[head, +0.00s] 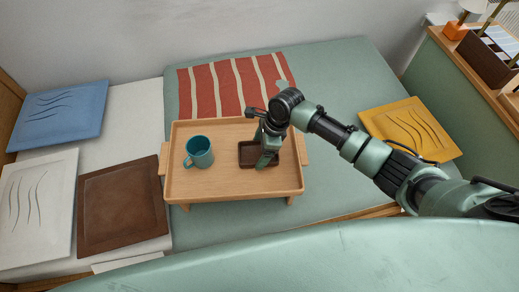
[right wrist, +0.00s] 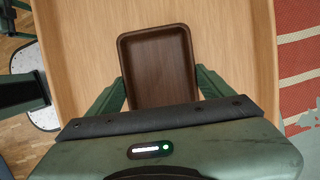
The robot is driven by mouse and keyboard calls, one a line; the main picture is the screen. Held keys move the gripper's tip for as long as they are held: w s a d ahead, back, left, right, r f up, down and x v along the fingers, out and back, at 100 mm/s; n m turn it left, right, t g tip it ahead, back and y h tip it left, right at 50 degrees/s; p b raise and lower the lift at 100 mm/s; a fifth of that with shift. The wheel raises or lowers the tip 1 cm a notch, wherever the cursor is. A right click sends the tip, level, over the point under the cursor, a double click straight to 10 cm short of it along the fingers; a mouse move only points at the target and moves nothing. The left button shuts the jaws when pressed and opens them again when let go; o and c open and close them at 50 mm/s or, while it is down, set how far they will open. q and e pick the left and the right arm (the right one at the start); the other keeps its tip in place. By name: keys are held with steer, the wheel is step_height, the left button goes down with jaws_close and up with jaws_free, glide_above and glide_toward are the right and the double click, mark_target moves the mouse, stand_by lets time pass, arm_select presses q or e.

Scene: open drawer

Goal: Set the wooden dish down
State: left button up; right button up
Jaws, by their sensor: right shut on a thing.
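The wooden dish (head: 246,154) is a small dark brown rectangular dish with a raised rim. It is at the right half of the light wooden bed tray (head: 225,190), level or nearly so. My right gripper (head: 265,160) comes down over it and is shut on it. In the right wrist view the dish (right wrist: 156,62) lies between the two green fingers of the gripper (right wrist: 160,90), its near end hidden by the gripper body. I cannot tell whether its underside touches the tray. My left gripper is not in view.
A teal mug (head: 199,153) stands on the tray's left half, apart from the dish. A red striped cloth (head: 232,85) lies behind the tray. Blue (head: 60,115), white (head: 37,210), brown (head: 122,207) and yellow (head: 410,128) square cushions lie to the sides.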

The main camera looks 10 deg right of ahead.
steer(key=o, duration=1.3)
steer(key=shift+o, duration=0.2)
steer(key=p+v, duration=0.1)
steer(key=v, duration=1.1)
